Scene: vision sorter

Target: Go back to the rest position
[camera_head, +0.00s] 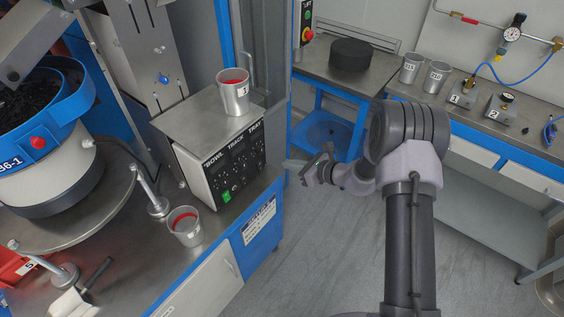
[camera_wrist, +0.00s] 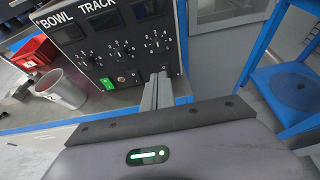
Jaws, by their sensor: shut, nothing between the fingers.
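My gripper (camera_head: 291,165) is shut and empty, held in the air just right of the control box (camera_head: 222,170) marked BOWL and TRACK. In the wrist view the closed fingers of my gripper (camera_wrist: 157,90) stand in front of the lower right of the control box (camera_wrist: 110,42). I cannot tell the exact gap between fingers and box. A metal cup with red inside (camera_head: 234,95) stands on top of the box. Another metal cup with red inside (camera_head: 186,228) stands on the bench to the left; it also shows in the wrist view (camera_wrist: 62,90).
The bowl feeder (camera_head: 45,165) fills the left. Blue-framed tables stand behind and right, with a black round block (camera_head: 351,55), two metal cups (camera_head: 411,68) (camera_head: 437,77) and numbered fixtures (camera_head: 463,93) (camera_head: 500,106). Open grey floor (camera_head: 310,260) lies between bench and tables.

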